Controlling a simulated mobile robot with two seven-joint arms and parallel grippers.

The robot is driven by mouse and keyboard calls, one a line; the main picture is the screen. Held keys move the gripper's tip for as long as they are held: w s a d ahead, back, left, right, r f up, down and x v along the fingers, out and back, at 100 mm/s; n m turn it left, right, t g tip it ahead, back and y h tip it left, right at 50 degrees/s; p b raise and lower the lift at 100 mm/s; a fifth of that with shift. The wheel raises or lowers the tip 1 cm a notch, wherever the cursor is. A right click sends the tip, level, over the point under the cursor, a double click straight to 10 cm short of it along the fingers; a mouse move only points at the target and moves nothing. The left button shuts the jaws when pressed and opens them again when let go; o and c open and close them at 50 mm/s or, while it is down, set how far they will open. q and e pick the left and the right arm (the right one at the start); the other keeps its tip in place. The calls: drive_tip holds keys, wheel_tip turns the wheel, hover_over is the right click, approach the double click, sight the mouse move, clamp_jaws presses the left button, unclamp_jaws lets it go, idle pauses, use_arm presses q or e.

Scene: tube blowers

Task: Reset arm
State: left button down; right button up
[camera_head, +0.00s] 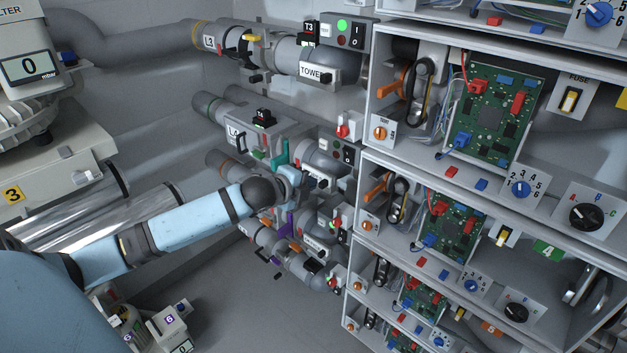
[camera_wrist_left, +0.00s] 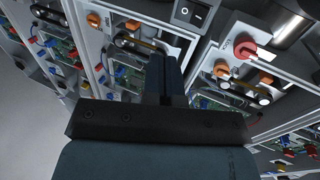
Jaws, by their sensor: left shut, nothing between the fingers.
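My left arm comes in from the left in the head view, and its gripper (camera_head: 312,182) is small and dark in front of the pipe blowers, near the cabinet's left edge. In the left wrist view the two dark fingers of the left gripper (camera_wrist_left: 166,78) stand close together, shut and empty. Beyond them are cabinet panels with a red knob (camera_wrist_left: 244,48), a black rocker switch (camera_wrist_left: 189,12) and orange levers. Whether the fingers touch any panel cannot be told; they seem apart from it. My right gripper is not in view.
A shelved cabinet (camera_head: 365,90) with green circuit boards (camera_head: 492,118), switches and dials fills the right. Pipe blowers, one labelled TOWER (camera_head: 312,71), stick out left of it. A machine with a "0" display (camera_head: 28,69) stands at upper left. Grey floor (camera_head: 235,315) is clear below.

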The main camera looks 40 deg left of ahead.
use_arm(q)
drive_tip(key=shift+w, duration=0.1)
idle(0.3)
drive_tip(key=shift+f, duration=0.1)
drive_tip(key=s+d+f+n+g+h+p, duration=0.2)
drive_tip(key=s+d+f+n, duration=0.4)
drive_tip(key=s+d+f, duration=0.7)
drive_tip(key=s+d+f+n+p, duration=0.1)
drive_tip(key=s+d+f+n, duration=0.3)
drive_tip(key=s, duration=0.3)
drive_tip(key=s+d+f+n+g+p, duration=0.1)
drive_tip(key=s+d+f+n, duration=0.2)
drive_tip(key=s+d+n, duration=0.2)
drive_tip(key=s+d, duration=0.2)
drive_tip(key=shift+s+f+n, duration=0.35)
drive_tip(key=shift+n, duration=0.05)
